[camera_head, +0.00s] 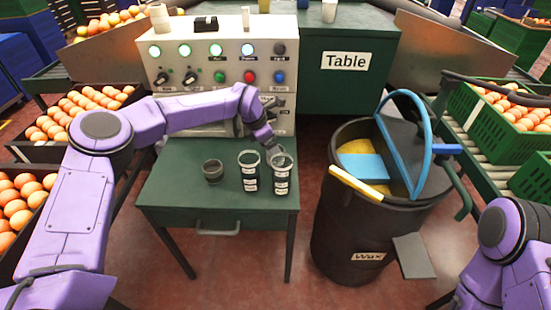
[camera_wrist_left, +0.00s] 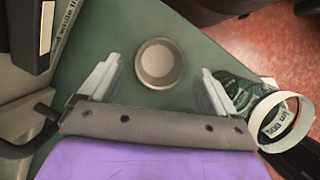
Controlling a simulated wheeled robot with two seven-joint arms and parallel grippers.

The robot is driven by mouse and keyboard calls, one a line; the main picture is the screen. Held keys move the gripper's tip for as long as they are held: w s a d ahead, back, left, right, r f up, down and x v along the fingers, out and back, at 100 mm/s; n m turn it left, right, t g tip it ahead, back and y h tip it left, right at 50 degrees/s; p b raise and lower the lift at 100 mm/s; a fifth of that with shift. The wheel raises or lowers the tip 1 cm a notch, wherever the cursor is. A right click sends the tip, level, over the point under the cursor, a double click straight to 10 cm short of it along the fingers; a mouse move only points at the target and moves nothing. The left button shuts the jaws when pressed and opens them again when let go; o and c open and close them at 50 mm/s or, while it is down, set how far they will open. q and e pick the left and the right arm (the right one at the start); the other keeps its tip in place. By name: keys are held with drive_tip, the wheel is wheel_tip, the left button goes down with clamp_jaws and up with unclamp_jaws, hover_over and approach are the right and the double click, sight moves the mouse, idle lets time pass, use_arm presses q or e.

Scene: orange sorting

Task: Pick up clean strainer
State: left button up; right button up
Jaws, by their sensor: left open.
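A small dark grey cup (camera_head: 212,171) stands upright on the green table (camera_head: 180,190). I cannot read the labels, so I cannot tell which vessel is the clean strainer. My left gripper (camera_head: 272,147) is at the back of the right jar's rim in the head view. In the left wrist view its fingers are apart, with a round grey cup (camera_wrist_left: 160,63) visible beyond the gap. A pale-rimmed jar (camera_wrist_left: 287,118) shows by the right finger.
A control console (camera_head: 220,60) with buttons stands behind the table. Crates of oranges line both sides. The table's front left is clear.

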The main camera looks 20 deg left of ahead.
use_arm(q)
drive_tip(key=x, duration=0.5)
drive_tip(key=shift+w+d+f, duration=0.1)
drive_tip(key=shift+w, duration=0.05)
drive_tip(key=c, duration=1.1)
